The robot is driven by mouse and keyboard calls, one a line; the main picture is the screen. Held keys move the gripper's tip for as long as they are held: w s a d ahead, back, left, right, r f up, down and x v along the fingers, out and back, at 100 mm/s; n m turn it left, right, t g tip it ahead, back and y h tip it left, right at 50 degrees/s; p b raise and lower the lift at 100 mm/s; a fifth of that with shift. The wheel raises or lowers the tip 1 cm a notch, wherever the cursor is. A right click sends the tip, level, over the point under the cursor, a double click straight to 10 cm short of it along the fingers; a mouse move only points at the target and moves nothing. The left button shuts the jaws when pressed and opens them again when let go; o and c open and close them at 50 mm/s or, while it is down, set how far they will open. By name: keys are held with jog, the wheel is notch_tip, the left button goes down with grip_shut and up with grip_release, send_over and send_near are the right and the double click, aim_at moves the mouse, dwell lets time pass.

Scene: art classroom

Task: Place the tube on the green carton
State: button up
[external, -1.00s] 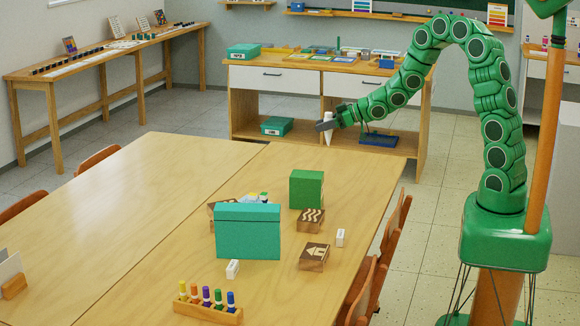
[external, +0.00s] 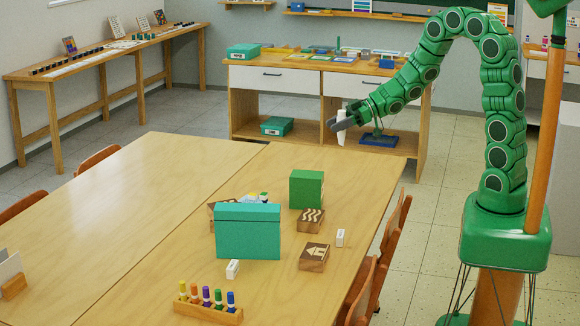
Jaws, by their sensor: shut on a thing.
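My gripper (external: 345,118) is shut on a small white tube (external: 341,122). It holds the tube upright or slightly tilted in the air, beyond the far right part of the table. Part of the tube is hidden by the dark fingers. The green carton (external: 307,189) is a plain green box on the table, behind and to the right of a larger teal box (external: 247,233). The gripper is above and to the right of the carton in the picture, clearly apart from it.
The table (external: 130,240) also bears wooden stamp blocks (external: 313,257), white erasers (external: 340,237) and a rack of coloured markers (external: 208,302). The teal box stands close to the carton. Chairs (external: 362,290) line the right edge. The table's left half is mostly clear.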

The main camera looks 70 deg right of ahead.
jog(key=shift+w+d+f, duration=0.15)
jog(key=shift+w+f, duration=1.85)
jog(key=shift+w+d+f, duration=0.15)
jog(key=shift+w+f, duration=1.8)
jog(key=shift+f, duration=0.1)
jog(key=shift+w+d+f, duration=0.15)
jog(key=shift+w+f, duration=1.85)
jog(key=shift+f, duration=0.1)
jog(key=o, duration=1.1)
